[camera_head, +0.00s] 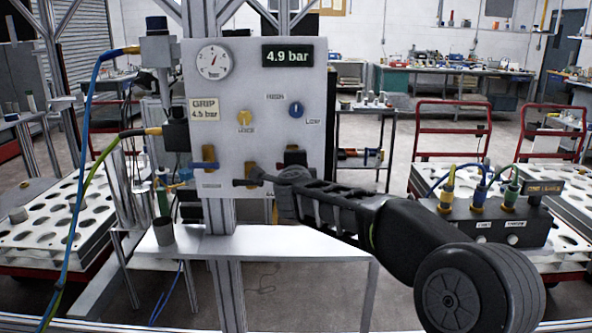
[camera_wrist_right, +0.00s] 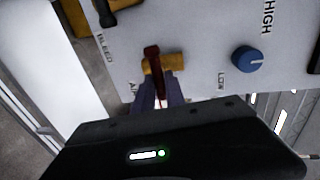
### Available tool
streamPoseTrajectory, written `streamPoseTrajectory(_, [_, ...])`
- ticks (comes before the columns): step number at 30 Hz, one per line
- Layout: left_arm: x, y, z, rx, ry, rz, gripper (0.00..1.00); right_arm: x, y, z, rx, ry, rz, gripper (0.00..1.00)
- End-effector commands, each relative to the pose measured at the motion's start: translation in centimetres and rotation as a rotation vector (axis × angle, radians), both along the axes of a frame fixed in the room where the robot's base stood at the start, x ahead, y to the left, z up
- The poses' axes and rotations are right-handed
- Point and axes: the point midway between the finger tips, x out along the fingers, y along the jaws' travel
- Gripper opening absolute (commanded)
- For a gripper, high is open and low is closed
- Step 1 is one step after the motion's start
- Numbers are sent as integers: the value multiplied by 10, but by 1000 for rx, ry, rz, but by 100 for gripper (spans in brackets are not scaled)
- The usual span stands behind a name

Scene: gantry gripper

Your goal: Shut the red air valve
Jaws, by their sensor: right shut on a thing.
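The red lever (camera_wrist_right: 152,62) of the air valve lies across its brass body (camera_wrist_right: 163,64) on the white panel. My right gripper (camera_wrist_right: 158,98) is at this lever, with its two dark fingers shut on the lever's near end. My left gripper is not in view.
The panel (camera_head: 258,100) carries a gauge (camera_head: 213,62), a "4.9 bar" display (camera_head: 288,53), a yellow knob (camera_head: 245,118) and a blue knob (camera_head: 296,110). A white shelf (camera_head: 290,243) lies below.

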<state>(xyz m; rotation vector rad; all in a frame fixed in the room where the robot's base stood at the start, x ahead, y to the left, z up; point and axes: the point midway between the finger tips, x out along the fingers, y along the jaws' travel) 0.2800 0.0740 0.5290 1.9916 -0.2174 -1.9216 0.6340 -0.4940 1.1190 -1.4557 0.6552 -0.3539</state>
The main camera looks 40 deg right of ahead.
Motion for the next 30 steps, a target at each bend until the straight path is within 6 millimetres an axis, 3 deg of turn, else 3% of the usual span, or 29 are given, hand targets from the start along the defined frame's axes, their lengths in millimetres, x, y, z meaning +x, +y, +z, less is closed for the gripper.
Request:
streamPoseTrajectory(15, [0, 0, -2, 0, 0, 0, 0, 0, 0, -1, 26, -17, 0, 0])
streamPoseTrajectory(16, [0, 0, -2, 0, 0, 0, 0, 0, 0, -1, 26, -17, 0, 16])
streamPoseTrajectory(23, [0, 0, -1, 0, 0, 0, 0, 0, 0, -1, 24, -17, 0, 35])
streamPoseTrajectory(30, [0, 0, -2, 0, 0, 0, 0, 0, 0, -1, 24, -17, 0, 36])
